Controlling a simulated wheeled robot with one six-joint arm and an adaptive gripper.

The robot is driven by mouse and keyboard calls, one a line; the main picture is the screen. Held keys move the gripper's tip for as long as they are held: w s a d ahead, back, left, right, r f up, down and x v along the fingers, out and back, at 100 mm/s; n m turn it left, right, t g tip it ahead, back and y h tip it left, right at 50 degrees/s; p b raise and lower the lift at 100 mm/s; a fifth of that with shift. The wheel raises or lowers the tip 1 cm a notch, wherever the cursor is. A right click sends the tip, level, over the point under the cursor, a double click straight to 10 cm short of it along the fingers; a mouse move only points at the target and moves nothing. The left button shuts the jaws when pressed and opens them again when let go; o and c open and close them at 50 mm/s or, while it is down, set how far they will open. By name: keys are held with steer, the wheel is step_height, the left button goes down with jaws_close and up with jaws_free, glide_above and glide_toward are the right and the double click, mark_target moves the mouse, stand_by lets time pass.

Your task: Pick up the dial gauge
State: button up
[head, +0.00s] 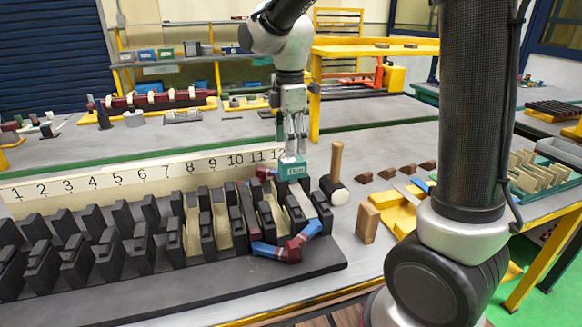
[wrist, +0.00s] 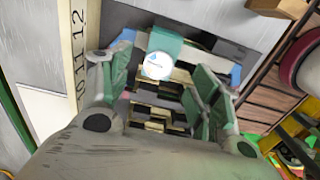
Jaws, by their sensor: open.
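A teal piece that looks like the dial gauge (head: 292,170) sits at the right end of the slotted stator rack, below my gripper (head: 293,150). In the wrist view the gauge (wrist: 158,66) shows a round white face with a small blue mark on a teal body. My gripper (wrist: 163,75) is open, with one finger to each side of the gauge in that view. I cannot tell whether a finger touches it. The fingertips are close above it in the head view.
The dark stator rack (head: 180,285) has numbered slots, red and blue end loops (head: 285,250) and a number strip (head: 140,175) behind it. A mallet (head: 335,175) stands right of the gauge, with a wooden block (head: 367,222) nearer. A yellow tray (head: 397,215) lies further right.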

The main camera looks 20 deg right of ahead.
mark_target(292, 160)
steer(key=f, duration=0.6)
steer(key=shift+d, duration=0.2)
steer(key=c, duration=1.1)
